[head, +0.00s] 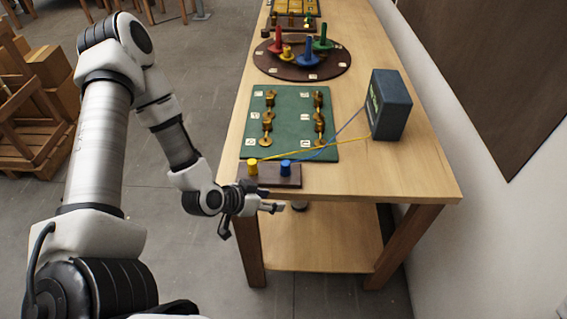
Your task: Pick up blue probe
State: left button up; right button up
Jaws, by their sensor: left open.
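The blue probe (286,168) stands upright in a dark brown holder (268,180) at the table's near left corner. A yellow probe (252,167) stands to its left in the same holder. A blue wire (347,123) and a yellow wire (345,139) run from the probes to a dark box-shaped meter (388,104). My left gripper (253,222) is open and empty, beside the table's near edge, below and left of the blue probe and apart from it. My right gripper is out of the picture.
A green board (289,95) with brass posts lies behind the holder. Farther back, a round brown tray (268,64) holds several coloured pieces. The table (408,180) is bare at its near right. A wall stands on the right.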

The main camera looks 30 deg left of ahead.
aim_at(282, 165)
pick_arm(q)
jog(key=w+a+r+t, duration=0.1)
jog(key=r, duration=0.1)
jog(key=w+a+r+t, duration=0.1)
jog(key=r, duration=0.1)
jog(key=w+a+r+t, duration=0.1)
jog(key=r, duration=0.1)
jog(key=shift+w+r+m+t, duration=0.1)
jog(key=shift+r+m+t, duration=0.15)
jog(key=shift+m+t, duration=0.15)
jog(key=shift+w+a+f, duration=0.1)
jog(key=shift+w+f, duration=0.1)
jog(key=shift+w, duration=0.1)
jog(key=x, duration=0.7)
jog(key=shift+w+b, duration=0.15)
jog(key=shift+b, duration=0.2)
grip_shut()
